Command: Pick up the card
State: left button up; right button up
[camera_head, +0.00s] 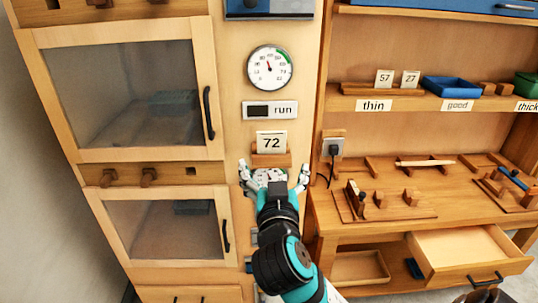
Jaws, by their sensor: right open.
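A white card reading 72 (271,142) stands upright in a small wooden holder (270,160) on the cabinet's middle panel. My right gripper (273,170) is open, its fingers spread to both sides just below the holder in the picture. Nothing shows between the fingers except a pale round shape behind them, partly hidden by the gripper. I cannot tell the gripper's exact distance from the card. Two other cards, 57 (384,79) and 27 (410,79), stand in a wooden rack on the right shelf. My left gripper is not in view.
Above the card are a run plate (270,110) and a round dial (269,67). Two glass-doored compartments with black handles (209,112) are on the left. At right, a workbench (450,220) holds wooden jigs, and a drawer (470,256) stands open below it.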

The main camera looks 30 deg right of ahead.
pick_arm(q)
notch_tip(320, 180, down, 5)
jog(key=b, duration=0.4)
pick_arm(e)
jog(key=w, duration=0.1)
jog(key=p, duration=0.5)
send_near(272, 140)
jog(key=w, duration=0.1)
jog(key=w+d+r, duration=0.1)
jog(key=w+d, duration=0.1)
jog(key=w, duration=0.1)
jog(key=shift+w+r, duration=0.1)
jog(key=shift+r, duration=0.25)
jog(key=shift+w, duration=0.25)
jog(key=shift+w+d+f+p, duration=0.15)
jog(key=shift+w+d+p, duration=0.25)
jog(key=shift+p, duration=0.05)
jog(key=w+d+p, duration=0.1)
jog(key=w+d+f+p, duration=0.1)
jog(key=shift+w+d, duration=0.2)
jog(key=shift+w, duration=0.15)
jog(key=shift+w+d+f, duration=0.15)
jog(key=shift+w+d, duration=0.05)
jog(key=shift+w, duration=0.2)
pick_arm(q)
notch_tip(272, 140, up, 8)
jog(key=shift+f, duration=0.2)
pick_arm(e)
jog(key=shift+a, duration=0.1)
